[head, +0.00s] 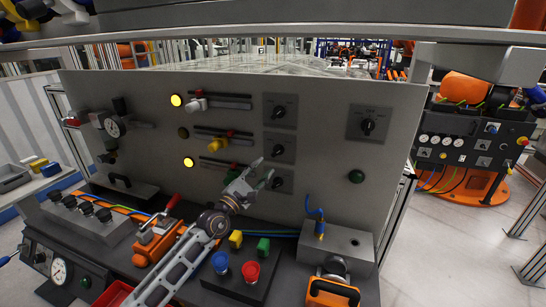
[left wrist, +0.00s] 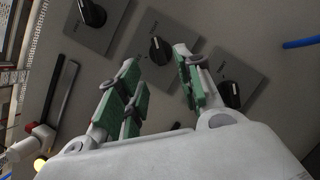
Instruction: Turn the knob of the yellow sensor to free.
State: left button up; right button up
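The yellow sensor (head: 219,142) sits on the middle rail of the upright grey panel, beside an unlit lamp (head: 183,133). To its right is a column of black knobs on square plates; the middle knob (head: 278,150) is level with it. My left gripper (head: 262,171) is open and empty in front of the panel, by the middle and lower knobs. In the left wrist view, the middle knob (left wrist: 160,50) shows beyond and between the green-padded fingers (left wrist: 160,75), apparently not gripped. My right gripper is out of view.
The top knob (head: 279,111), lower knob (head: 279,182) and a larger knob (head: 368,123) are close by. Below are a red button (head: 250,270), a blue button (head: 220,261) and a metal block (head: 342,243) with a blue hose. The panel's right part is mostly clear.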

aim_at(275, 155)
pick_arm(q)
jog(key=shift+x, duration=3.8)
grip_shut()
